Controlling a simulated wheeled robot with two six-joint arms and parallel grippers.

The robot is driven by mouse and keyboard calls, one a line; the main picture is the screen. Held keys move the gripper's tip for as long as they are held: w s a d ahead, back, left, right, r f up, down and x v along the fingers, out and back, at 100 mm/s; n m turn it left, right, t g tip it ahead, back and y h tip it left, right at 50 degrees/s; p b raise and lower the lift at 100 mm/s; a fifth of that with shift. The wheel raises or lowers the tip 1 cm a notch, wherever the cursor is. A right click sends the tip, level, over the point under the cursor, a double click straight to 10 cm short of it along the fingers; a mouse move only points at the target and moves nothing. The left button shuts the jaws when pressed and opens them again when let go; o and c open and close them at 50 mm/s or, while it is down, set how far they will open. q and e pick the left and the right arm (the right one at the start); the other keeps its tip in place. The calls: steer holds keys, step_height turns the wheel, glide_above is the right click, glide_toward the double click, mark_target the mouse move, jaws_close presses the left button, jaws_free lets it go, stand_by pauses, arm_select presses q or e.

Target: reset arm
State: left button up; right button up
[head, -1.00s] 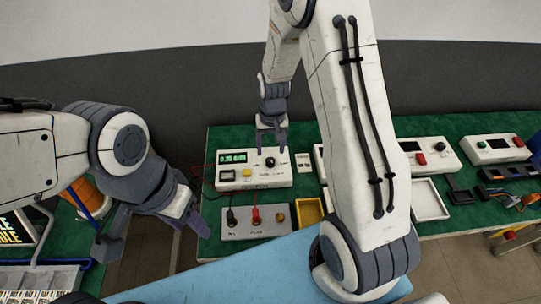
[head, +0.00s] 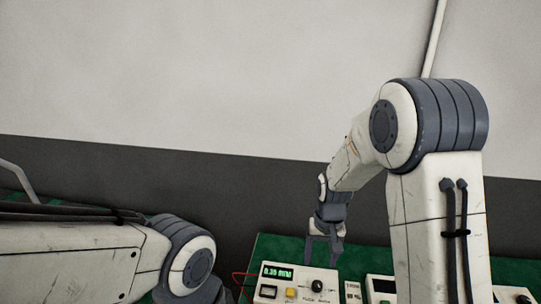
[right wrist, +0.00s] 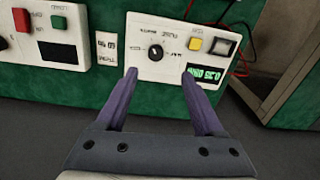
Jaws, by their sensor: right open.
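My right gripper (head: 323,262) is open and empty, pointing down just above or behind the white control box (head: 278,272). In the right wrist view the two purple fingers of my right gripper (right wrist: 158,75) are spread apart, with the box's black knob (right wrist: 155,52) showing beyond and between their tips. Nothing is between the fingers. The knob also shows in the head view (head: 317,286), below the gripper. The box has a lit green display (head: 277,272) and a yellow button (head: 290,292). My left arm shows at lower left; its gripper is out of the frame.
The box stands on a green bench top (head: 262,249). Another white panel with a red button (right wrist: 58,22) is to its left in the right wrist view. Red wires (right wrist: 238,50) hang by the box. A plain wall (head: 200,80) stands behind, with free space above the bench.

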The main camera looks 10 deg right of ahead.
steer(key=s+a+r+n, duration=0.4)
steer(key=s+a+r, duration=0.3)
steer(key=s+a, duration=0.25)
steer(key=s+a+r+n, duration=0.2)
steer(key=s+n, duration=0.1)
steer(key=s, duration=0.4)
steer(key=s+a+r+n, duration=0.2)
steer(key=s, duration=0.5)
steer(key=shift+n+y, duration=0.4)
